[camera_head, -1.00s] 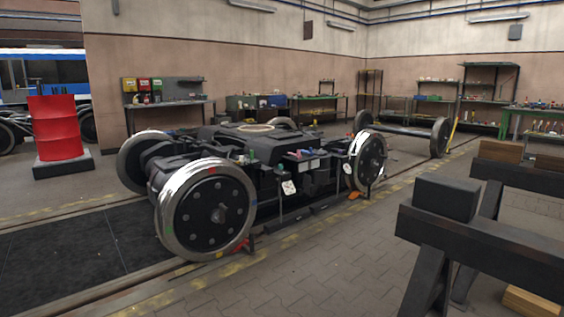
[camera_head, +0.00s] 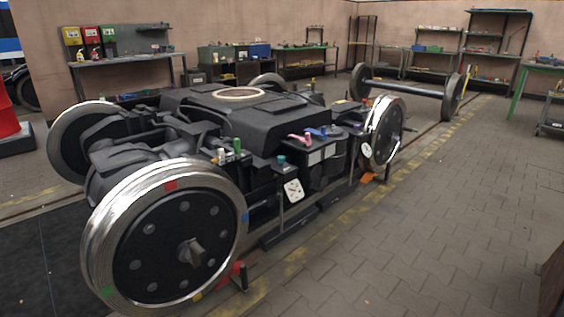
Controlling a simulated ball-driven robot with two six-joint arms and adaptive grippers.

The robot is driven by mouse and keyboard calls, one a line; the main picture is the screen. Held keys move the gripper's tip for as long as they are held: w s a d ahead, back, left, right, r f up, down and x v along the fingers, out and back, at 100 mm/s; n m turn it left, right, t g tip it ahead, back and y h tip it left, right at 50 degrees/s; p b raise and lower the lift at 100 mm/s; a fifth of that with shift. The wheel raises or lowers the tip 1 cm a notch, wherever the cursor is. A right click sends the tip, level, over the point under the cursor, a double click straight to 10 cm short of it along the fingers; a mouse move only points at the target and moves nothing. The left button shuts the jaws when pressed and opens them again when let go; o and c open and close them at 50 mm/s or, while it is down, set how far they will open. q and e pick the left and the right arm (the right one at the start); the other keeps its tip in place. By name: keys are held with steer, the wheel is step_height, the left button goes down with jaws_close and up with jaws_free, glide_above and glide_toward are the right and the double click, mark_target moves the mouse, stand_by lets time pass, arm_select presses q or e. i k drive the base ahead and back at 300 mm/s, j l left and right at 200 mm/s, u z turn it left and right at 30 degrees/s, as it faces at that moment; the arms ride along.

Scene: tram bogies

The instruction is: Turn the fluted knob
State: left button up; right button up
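A tram bogie (camera_head: 180,120) stands on the floor track, filling the left and middle of the head view. Small coloured fittings sit along its near side: a green one (camera_head: 237,145), a teal one (camera_head: 281,159), a pink one (camera_head: 299,138) and a blue one (camera_head: 317,132). They are too small to tell which, if any, is the fluted knob. The near wheel (camera_head: 150,240) has a dark protruding hub piece (camera_head: 190,252). Neither of my grippers is in view.
Another wheelset (camera_head: 410,88) stands on the track behind. A workbench (camera_head: 130,62) and shelves (camera_head: 495,45) line the walls. A red drum (camera_head: 6,112) is at the left edge. Paved floor (camera_head: 420,220) to the right of the bogie is clear. A dark brown object (camera_head: 554,280) cuts the lower right edge.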

mark_target(281, 160)
steer(key=i+l, duration=0.15)
steer(key=i, duration=0.65)
steer(key=i+l, duration=0.1)
steer(key=i, duration=0.7)
